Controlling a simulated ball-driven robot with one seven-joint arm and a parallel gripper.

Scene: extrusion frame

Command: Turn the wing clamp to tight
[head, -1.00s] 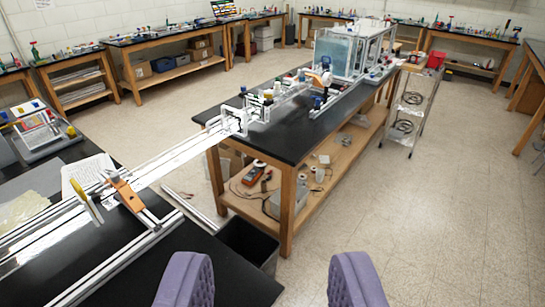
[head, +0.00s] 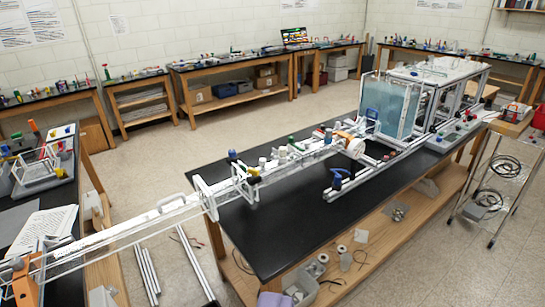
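A long white extrusion frame (head: 165,221) runs from the lower left onto the black bench. A dark blue handle-like piece (head: 337,180) sits on a short rail on the bench, right of the frame's line. A small yellow-and-dark piece (head: 253,174) is on the frame near its white end plates. I cannot tell which of these is the wing clamp, or how it is turned. Only a small purple patch (head: 272,299), like the tip of one finger of my gripper, shows at the bottom edge. It is well apart from the frame, and its opening is not visible.
The black bench (head: 270,235) fills the middle, with a water tank (head: 390,106) at its far end. A wire cart (head: 493,190) stands on the right. Another bench (head: 45,205) is at the left. Open floor (head: 140,175) lies between the benches.

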